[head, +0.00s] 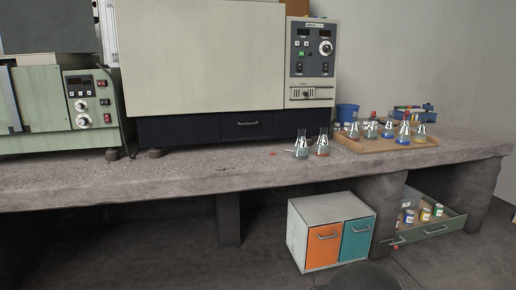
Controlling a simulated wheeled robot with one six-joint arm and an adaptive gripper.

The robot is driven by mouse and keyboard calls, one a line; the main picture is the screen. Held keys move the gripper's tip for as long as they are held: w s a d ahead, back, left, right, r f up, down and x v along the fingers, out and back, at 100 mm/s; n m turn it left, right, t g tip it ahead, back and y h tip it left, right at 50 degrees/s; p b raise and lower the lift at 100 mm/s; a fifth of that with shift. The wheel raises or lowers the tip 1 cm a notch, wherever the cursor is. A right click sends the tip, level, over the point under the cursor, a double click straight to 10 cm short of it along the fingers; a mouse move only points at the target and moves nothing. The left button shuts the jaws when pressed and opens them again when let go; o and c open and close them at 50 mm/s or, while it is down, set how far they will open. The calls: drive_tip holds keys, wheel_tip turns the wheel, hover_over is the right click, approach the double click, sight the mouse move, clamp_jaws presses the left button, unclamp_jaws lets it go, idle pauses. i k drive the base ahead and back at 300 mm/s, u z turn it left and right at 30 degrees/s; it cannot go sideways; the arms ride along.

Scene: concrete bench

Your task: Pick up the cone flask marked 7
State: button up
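Several small cone flasks with white number marks stand on the right part of the bench in the head view. Two stand upright outside the tray: a left flask (301,152) and a right flask (322,150) close beside it. The others stand in a shallow wooden tray (395,149), among them a flask with blue contents (404,136) and one with yellowish contents (421,138) at the right. The marks are too small to tell surely which flask is 7. Flasks in the tray partly overlap one another. My gripper is not in view.
A blue bin (347,113) stands behind the tray. Below are a small cabinet (299,242) and an open drawer (440,229) holding jars. The bench front is mostly clear.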

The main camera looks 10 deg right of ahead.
sight(301, 153)
drive_tip(key=u, duration=0.05)
drive_tip(key=i, duration=0.8)
drive_tip(key=z, duration=0.85)
drive_tip(key=i, duration=0.65)
drive_tip(key=z, duration=0.75)
